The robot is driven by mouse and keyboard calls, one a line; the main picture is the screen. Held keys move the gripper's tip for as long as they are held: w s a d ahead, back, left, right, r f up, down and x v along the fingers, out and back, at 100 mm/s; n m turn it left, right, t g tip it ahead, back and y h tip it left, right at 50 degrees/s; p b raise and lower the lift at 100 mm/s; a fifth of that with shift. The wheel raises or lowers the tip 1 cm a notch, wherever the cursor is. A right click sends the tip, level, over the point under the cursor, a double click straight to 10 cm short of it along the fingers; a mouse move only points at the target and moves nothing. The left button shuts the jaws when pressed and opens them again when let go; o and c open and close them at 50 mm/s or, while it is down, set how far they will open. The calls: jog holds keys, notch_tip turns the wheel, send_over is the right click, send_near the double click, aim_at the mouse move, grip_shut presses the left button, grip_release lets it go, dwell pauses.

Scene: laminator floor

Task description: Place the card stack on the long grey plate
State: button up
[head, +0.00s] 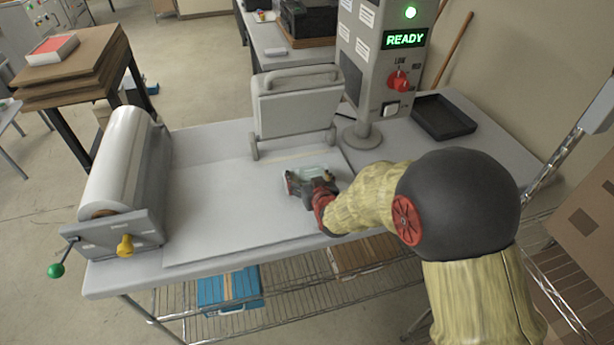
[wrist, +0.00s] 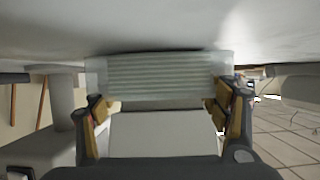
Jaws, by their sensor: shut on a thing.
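My gripper (head: 309,180) is low over the right part of the long grey plate (head: 215,205), which lies flat on the table. The card stack (head: 311,171) is pale and partly hidden behind my gripper in the head view. In the wrist view, my gripper (wrist: 162,102) is shut on the card stack (wrist: 160,73), with a finger at each side. Its layered edge faces the camera. The stack is close to the plate surface, with a dark shadow along its edge. I cannot tell whether they touch.
A grey upright panel with a handle (head: 295,105) stands just behind my gripper. A white film roll (head: 120,160) is at the plate's left end. A control post (head: 385,70) reading READY and a black tray (head: 443,117) are at the right. The plate's left half is clear.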

jog(key=shift+f, duration=0.1)
jog(key=o, duration=1.4)
